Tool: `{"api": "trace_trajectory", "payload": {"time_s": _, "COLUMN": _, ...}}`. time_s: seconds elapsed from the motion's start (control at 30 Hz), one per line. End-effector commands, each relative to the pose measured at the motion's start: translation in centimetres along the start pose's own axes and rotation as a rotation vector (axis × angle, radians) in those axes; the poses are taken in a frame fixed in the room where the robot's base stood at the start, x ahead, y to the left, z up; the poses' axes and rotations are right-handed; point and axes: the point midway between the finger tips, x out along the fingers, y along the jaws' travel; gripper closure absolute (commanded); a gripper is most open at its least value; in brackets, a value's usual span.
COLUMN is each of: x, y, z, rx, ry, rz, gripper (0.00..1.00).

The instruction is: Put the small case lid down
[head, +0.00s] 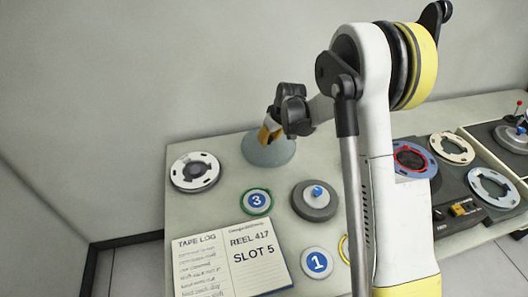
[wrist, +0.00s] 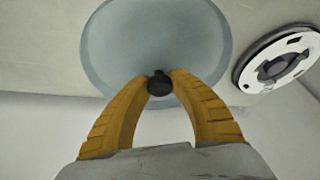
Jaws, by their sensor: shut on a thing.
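The small case lid (head: 281,153) is a round, translucent blue-grey disc at the back of the table, between the black-and-white reel and the grey spindle base. It also shows in the wrist view (wrist: 115,50), with a dark knob (wrist: 159,84) at its middle. My gripper (head: 270,134) is over the lid in the head view. In the wrist view its yellow fingers (wrist: 160,80) are closed around the knob. I cannot tell whether the lid touches the table or hangs just above it.
A black-and-white reel (head: 195,160) lies left of the lid, and shows in the wrist view (wrist: 260,66). In front are a green-rimmed disc marked 3 (head: 257,201), a grey base with blue knob (head: 315,212), a disc marked 1 (head: 317,263) and an open log book (head: 200,240). A tape deck (head: 440,215) stands right.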

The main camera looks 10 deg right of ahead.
Motion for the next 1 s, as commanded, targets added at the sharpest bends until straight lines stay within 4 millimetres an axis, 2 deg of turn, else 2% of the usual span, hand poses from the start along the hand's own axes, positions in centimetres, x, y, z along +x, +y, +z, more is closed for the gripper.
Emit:
{"api": "trace_trajectory", "payload": {"time_s": 0.03, "x": 0.9, "y": -0.5, "z": -0.4, "rx": -0.002, "ry": 0.000, "rz": -0.001, "gripper": 1.00}}
{"api": "trace_trajectory", "payload": {"time_s": 0.2, "x": 1.8, "y": -1.1, "z": -1.0, "rx": 0.000, "ry": 0.000, "rz": 0.000, "gripper": 1.00}}
{"api": "trace_trajectory", "payload": {"time_s": 0.5, "x": 5.4, "y": -1.1, "z": 0.5, "rx": 0.000, "ry": 0.000, "rz": 0.000, "gripper": 1.00}}
{"api": "trace_trajectory", "payload": {"time_s": 0.87, "x": 5.7, "y": -1.1, "z": 0.7, "rx": 0.000, "ry": 0.000, "rz": 0.000, "gripper": 1.00}}
{"api": "trace_trajectory", "payload": {"time_s": 0.9, "x": 5.6, "y": -1.1, "z": 0.7, "rx": 0.000, "ry": 0.000, "rz": 0.000, "gripper": 0.66}}
{"api": "trace_trajectory", "payload": {"time_s": 0.93, "x": 5.5, "y": -1.1, "z": 0.7, "rx": 0.000, "ry": 0.000, "rz": 0.000, "gripper": 0.57}}
{"api": "trace_trajectory", "payload": {"time_s": 1.0, "x": 5.5, "y": -1.1, "z": 0.6, "rx": 0.000, "ry": 0.000, "rz": 0.000, "gripper": 0.53}}
